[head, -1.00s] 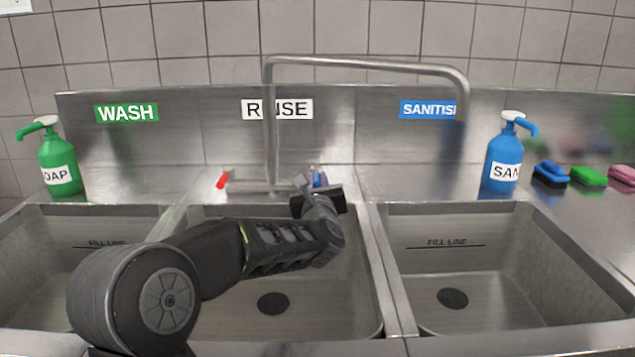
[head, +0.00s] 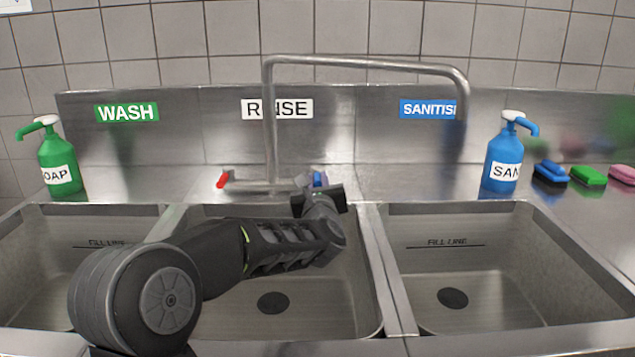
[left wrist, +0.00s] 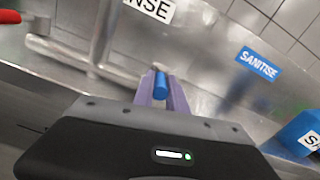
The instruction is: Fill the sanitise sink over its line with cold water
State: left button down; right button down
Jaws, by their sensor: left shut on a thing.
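The sanitise sink (head: 480,280) is at the right in the head view, with a dark drain and a printed fill line (head: 455,246) on its back wall; no water shows in it. The swing spout (head: 370,62) reaches right, its tip over the back of the sanitise sink. The blue cold tap handle (head: 317,179) is right of the spout base; it also shows in the left wrist view (left wrist: 161,86). My left gripper (left wrist: 162,90) is shut on this handle, one finger on each side. The red tap handle (head: 223,180) is left of the spout base. My right gripper is not in view.
The rinse sink (head: 215,285) lies under my left arm and the wash sink (head: 50,265) is at the left. A green soap bottle (head: 58,160) stands at the left.

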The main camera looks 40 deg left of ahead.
pick_arm(q)
jog(key=n+g+y+b, duration=0.1)
jog(key=w+d+n+g+y+b, duration=0.1)
jog(key=g, duration=0.1)
jog(key=n+g+y+b, duration=0.1)
jog(key=n+y, duration=0.1)
jog(key=shift+w+d, duration=0.3)
jog(key=shift+w, duration=0.1)
jog(key=c, duration=1.3)
grip_release()
jog(key=shift+c, duration=0.2)
jog(key=b+v, duration=0.1)
jog(key=v, duration=0.7)
